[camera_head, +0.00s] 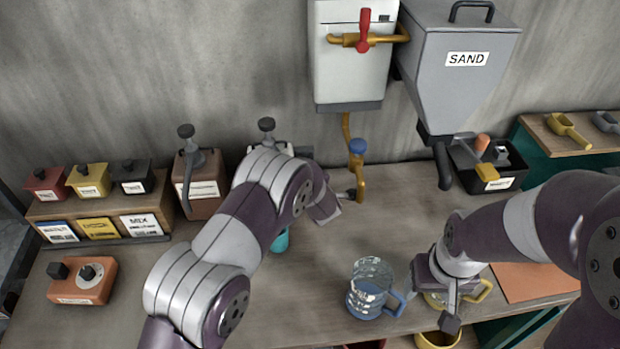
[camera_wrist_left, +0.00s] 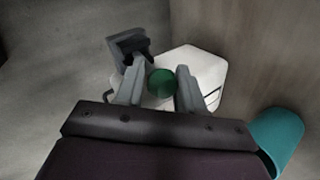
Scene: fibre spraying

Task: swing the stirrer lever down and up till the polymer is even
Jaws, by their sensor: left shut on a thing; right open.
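In the left wrist view, my left gripper (camera_wrist_left: 160,88) is shut on a round green knob (camera_wrist_left: 162,82). A pale box (camera_wrist_left: 205,75) with a dark grey fitting stands behind the knob. In the head view my left arm covers the gripper and the knob, and only part of a pale unit with a dark top knob (camera_head: 267,124) shows behind the arm. The lever's shaft and the polymer are hidden. My right gripper (camera_head: 450,300) is open and points down over a yellow-handled jug (camera_head: 482,290), covering much of it.
A clear blue-handled jug (camera_head: 368,290) stands between the arms. A teal cup (camera_wrist_left: 280,138) is close beside my left gripper. A grey SAND hopper (camera_head: 455,70) hangs at the back right.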

